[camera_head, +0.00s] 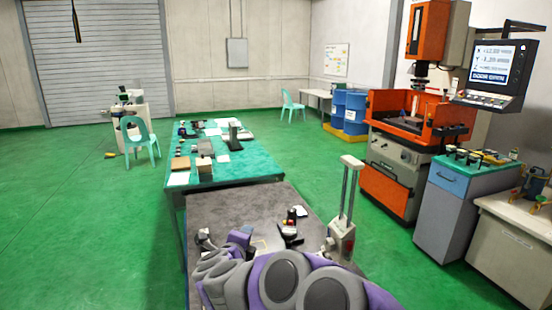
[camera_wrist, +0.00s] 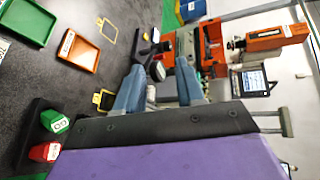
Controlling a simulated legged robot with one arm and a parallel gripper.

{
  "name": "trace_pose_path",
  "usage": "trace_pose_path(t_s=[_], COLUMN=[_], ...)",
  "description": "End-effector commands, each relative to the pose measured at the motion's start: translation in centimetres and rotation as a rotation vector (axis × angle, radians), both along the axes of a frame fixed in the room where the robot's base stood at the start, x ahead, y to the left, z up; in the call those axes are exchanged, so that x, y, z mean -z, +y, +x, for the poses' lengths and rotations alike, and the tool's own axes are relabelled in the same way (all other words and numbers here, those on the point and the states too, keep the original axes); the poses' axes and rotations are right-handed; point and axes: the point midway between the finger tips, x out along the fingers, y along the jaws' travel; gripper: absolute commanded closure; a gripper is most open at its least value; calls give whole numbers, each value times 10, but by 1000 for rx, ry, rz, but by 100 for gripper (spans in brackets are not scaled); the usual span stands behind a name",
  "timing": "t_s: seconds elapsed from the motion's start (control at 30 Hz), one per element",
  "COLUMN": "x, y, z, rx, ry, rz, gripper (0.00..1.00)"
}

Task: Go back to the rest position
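My gripper (camera_wrist: 160,68) shows in the wrist view as two blue-grey fingers standing apart with a clear gap. Nothing is gripped between them; a dark round item beyond shows through the gap. The wrist picture is turned on its side, with the dark table top (camera_wrist: 75,85) on the left. In the head view, my folded purple and grey arm covers the near part of the dark table (camera_head: 235,208), and I cannot make out the fingertips there.
A green tray (camera_wrist: 30,18), an orange tray (camera_wrist: 79,50), a green cup (camera_wrist: 54,120) and a red cup (camera_wrist: 45,152) are on the table side. The orange erosion machine (camera_head: 395,185) and a grey cabinet (camera_head: 450,220) stand right. Green floor (camera_head: 85,220) is open left.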

Motion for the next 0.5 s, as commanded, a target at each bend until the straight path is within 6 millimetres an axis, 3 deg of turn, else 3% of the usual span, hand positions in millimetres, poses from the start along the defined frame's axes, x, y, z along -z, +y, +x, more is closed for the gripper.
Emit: trace_pose_path(t_s=[0.03,0.1,0.3,0.43,0.5], x=[-21,-46,-93,-97,-90], y=[7,24,54,57,52], z=[0,-6,-53,-100,-129], rx=[-93,-242,-641,-874,-992], ry=[-14,-28,-54,-32,2], rz=[-4,-32,-201,-369,-467], gripper=[62,62,62,62,62])
